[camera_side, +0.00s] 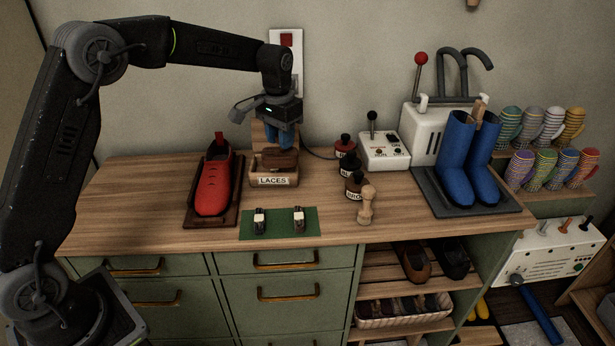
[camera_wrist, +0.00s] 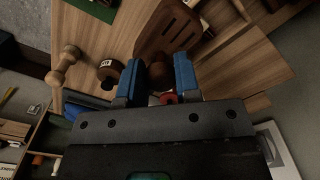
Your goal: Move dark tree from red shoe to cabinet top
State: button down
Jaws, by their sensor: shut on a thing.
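My gripper (camera_side: 283,136) has blue fingers and points down above the back of the cabinet top (camera_side: 330,222). It is shut on the dark brown tree (camera_side: 278,158), which is at the LACES box and overlaps it in the side view. I cannot tell whether the two touch. In the wrist view the blue fingers (camera_wrist: 158,76) close around the tree's rounded end, and its slotted dark part (camera_wrist: 168,30) extends beyond them. The red shoe (camera_side: 213,188) sits on a dark tray to the left of my gripper.
The LACES box (camera_side: 274,181) is beneath my gripper. Dark bottles (camera_side: 347,165), a pale wooden piece (camera_side: 366,206) and a white switch box (camera_side: 384,150) stand to the right. A green mat (camera_side: 279,224) with two small items lies in front. Bare wood shows left of the shoe tray.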

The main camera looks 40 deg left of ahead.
jog(key=shift+w+d+f, duration=0.5)
jog(key=shift+d+f, duration=0.7)
jog(key=shift+f, duration=0.25)
jog(key=shift+w+d+f, duration=0.55)
jog(key=shift+d+f, duration=0.65)
jog(key=shift+f, duration=0.25)
jog(key=shift+w+d+f, duration=0.5)
jog(key=shift+d+f, duration=0.7)
jog(key=shift+f, duration=0.25)
jog(key=shift+f, duration=0.1)
jog(key=c, duration=0.8)
grip_release()
notch_tip(320, 180, up, 12)
jog(key=shift+r, duration=0.2)
